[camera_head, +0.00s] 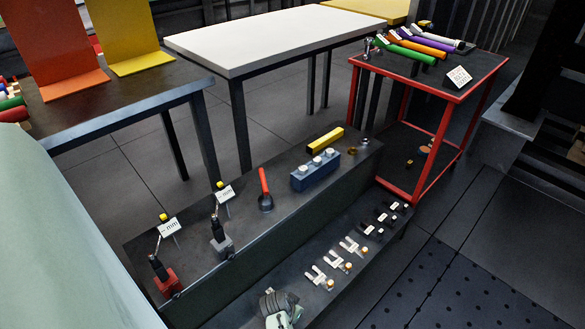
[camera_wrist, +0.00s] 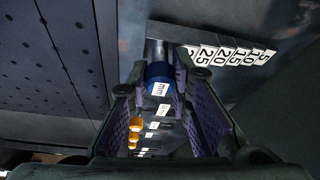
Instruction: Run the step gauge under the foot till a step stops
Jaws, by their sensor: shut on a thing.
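My gripper (camera_wrist: 158,88) is shut on a blue piece (camera_wrist: 160,72) with a white label, seen between the purple-padded fingers in the wrist view. A grey shaft-like part shows behind it. White tags reading 25, 20, 15, 10 and 5 (camera_wrist: 234,55) run in a row to its right; I cannot tell whether they join the held piece. In the head view my gripper (camera_head: 281,308) is at the bottom, by the near end of the low shelf; its fingertips and load are hidden there. I cannot make out the foot for certain.
The dark bench (camera_head: 290,205) carries a blue block (camera_head: 315,172), a red-handled tool (camera_head: 264,190) and two small stands with tags. The low shelf (camera_head: 365,260) holds several pale pieces with yellow caps. A red-framed cart (camera_head: 461,98) stands behind; open floor lies right.

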